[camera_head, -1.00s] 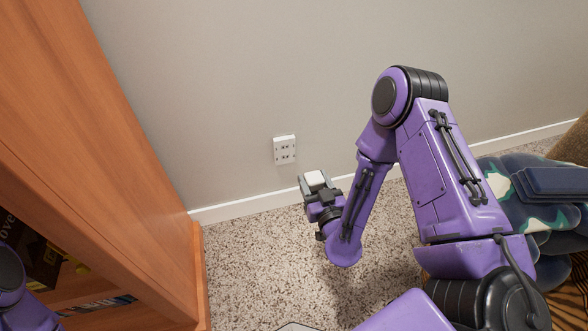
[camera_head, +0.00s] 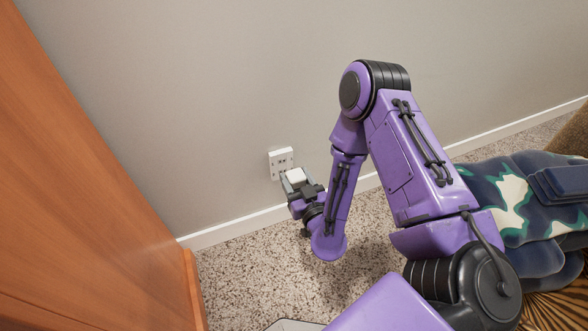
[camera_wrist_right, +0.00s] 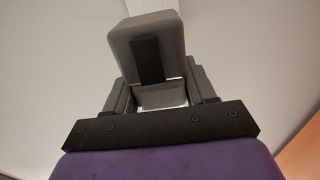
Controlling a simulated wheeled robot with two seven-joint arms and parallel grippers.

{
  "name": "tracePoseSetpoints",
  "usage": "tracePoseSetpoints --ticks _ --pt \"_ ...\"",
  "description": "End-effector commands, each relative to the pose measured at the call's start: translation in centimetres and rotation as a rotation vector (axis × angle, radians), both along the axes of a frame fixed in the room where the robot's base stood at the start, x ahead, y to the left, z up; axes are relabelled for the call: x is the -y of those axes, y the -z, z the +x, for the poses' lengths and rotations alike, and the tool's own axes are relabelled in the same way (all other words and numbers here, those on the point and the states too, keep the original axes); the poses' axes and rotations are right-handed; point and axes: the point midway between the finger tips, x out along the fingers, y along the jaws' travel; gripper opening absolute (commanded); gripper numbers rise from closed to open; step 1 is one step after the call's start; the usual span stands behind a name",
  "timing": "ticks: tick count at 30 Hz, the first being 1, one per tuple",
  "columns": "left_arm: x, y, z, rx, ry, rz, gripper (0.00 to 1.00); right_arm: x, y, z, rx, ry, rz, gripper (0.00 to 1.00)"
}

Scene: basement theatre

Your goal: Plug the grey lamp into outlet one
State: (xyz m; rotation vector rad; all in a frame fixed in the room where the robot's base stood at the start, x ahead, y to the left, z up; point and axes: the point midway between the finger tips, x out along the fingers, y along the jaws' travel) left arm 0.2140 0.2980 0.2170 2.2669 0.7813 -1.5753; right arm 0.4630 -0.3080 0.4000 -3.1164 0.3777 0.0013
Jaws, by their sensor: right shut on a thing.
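The white wall outlet (camera_head: 281,158) is on the grey wall, above the baseboard. My right gripper (camera_head: 294,179) is shut on a small white-grey plug block (camera_head: 295,175), just below and in front of the outlet in the head view. The plug overlaps the outlet's lower edge there, and I cannot tell whether they touch. In the right wrist view the grey plug (camera_wrist_right: 166,50) sits between the fingers, and a pale patch that may be the outlet (camera_wrist_right: 152,5) shows behind it. The lamp and its cord are not visible. My left gripper is out of view.
A tall wooden cabinet (camera_head: 75,190) stands at the left. A blue and green camouflage-patterned seat (camera_head: 510,195) is at the right. Speckled carpet (camera_head: 240,275) covers the floor, and a white baseboard (camera_head: 225,232) runs along the wall.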

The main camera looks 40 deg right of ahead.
Motion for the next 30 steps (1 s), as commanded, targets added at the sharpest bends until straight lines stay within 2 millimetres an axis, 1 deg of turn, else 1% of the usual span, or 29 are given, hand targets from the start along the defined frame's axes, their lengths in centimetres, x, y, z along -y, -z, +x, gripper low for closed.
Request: tracePoseSetpoints --ticks 2,5,11,15,18,23,30 --pt "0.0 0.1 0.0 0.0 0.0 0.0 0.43 -0.1 0.0 -0.1 -0.001 -0.003 -0.004 0.24" --pt "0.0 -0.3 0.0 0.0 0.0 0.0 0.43 0.1 -0.2 0.5 0.001 -0.001 -0.002 0.24" --pt "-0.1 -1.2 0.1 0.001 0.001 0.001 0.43 0.5 -0.3 2.9 0.002 -0.002 -0.001 0.24" --pt "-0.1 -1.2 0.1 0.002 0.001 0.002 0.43 0.8 -0.1 4.3 0.001 -0.004 -0.002 0.24" --pt "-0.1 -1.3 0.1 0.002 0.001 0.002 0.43 1.0 -0.1 5.0 0.001 -0.005 -0.002 0.24" --pt "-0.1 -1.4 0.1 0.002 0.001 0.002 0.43 1.1 0.0 5.6 0.0 -0.005 -0.002 0.24" --pt "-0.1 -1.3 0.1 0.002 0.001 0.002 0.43 1.1 0.0 5.6 -0.001 -0.005 -0.002 0.24"
